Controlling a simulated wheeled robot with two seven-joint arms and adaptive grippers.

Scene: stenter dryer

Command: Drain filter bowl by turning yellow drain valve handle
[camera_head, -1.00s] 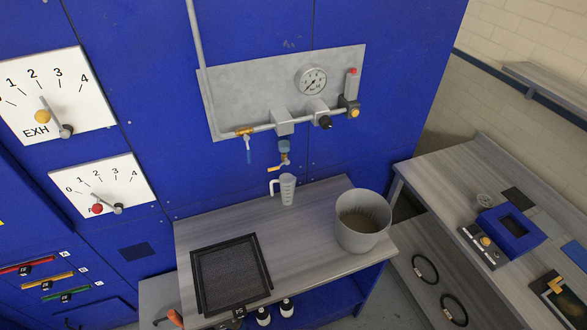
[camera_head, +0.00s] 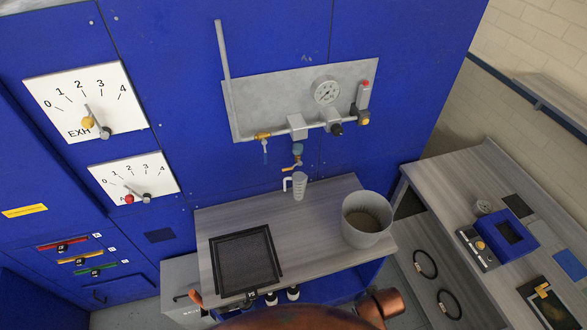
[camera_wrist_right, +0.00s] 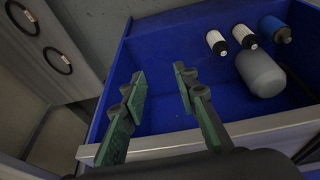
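The filter bowl (camera_head: 298,150) hangs under the regulator block on the grey panel. A yellow drain valve handle (camera_head: 289,169) sticks out to the left at its lower end. A clear measuring jug (camera_head: 299,187) stands on the bench below it, with its handle to the left. My right gripper (camera_wrist_right: 160,88) is open and empty in the right wrist view, over a blue shelf or tray. In the head view only a copper-coloured arm part of mine shows at the bottom edge; neither gripper is visible there.
The grey bench (camera_head: 320,200) carries a black-framed screen (camera_head: 245,262) and a grey bucket (camera_head: 367,219). A side table (camera_head: 450,190) stands at the right.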

